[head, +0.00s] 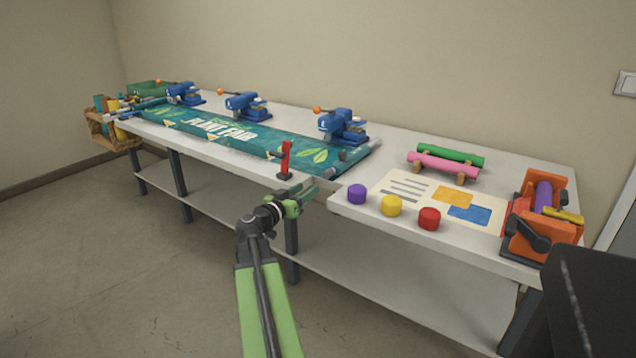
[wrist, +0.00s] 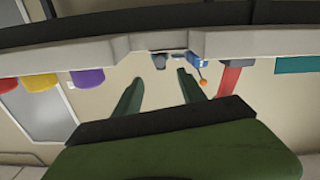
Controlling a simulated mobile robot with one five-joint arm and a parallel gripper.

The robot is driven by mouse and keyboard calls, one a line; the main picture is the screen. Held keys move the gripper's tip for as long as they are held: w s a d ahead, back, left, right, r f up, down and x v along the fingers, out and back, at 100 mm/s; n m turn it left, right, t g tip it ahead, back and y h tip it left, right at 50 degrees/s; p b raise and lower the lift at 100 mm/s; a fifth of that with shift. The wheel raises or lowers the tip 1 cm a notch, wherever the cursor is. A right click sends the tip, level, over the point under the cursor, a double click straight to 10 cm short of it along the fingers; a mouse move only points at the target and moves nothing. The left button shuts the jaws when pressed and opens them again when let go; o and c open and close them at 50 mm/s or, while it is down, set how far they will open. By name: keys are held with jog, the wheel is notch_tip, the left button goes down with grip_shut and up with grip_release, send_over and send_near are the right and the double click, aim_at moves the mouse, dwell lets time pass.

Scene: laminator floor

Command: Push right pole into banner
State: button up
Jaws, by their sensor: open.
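The teal banner (head: 290,148) lies flat along the left part of the table, with white lettering and leaf prints. Its corner shows at the far right of the wrist view (wrist: 296,64). A dark rod with a grey end (head: 343,155) lies along the banner's right end and looks like the right pole. How far it sits inside the banner I cannot tell. My gripper (head: 314,192) is open and empty at the table's front edge, just right of the red clamp (head: 286,158). In the wrist view my two green fingers (wrist: 157,78) are apart with nothing between them.
Blue presses (head: 342,126) with orange knobs stand behind the banner. Purple (head: 357,194), yellow (head: 391,205) and red (head: 429,218) caps sit near the front edge. Pink (head: 443,166) and green rolls lie behind a printed sheet (head: 408,188). An orange machine (head: 540,235) stands at right.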

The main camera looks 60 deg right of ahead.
jog(key=a, duration=0.2)
jog(key=w+a, duration=0.1)
jog(key=a, duration=0.2)
dwell(0.3)
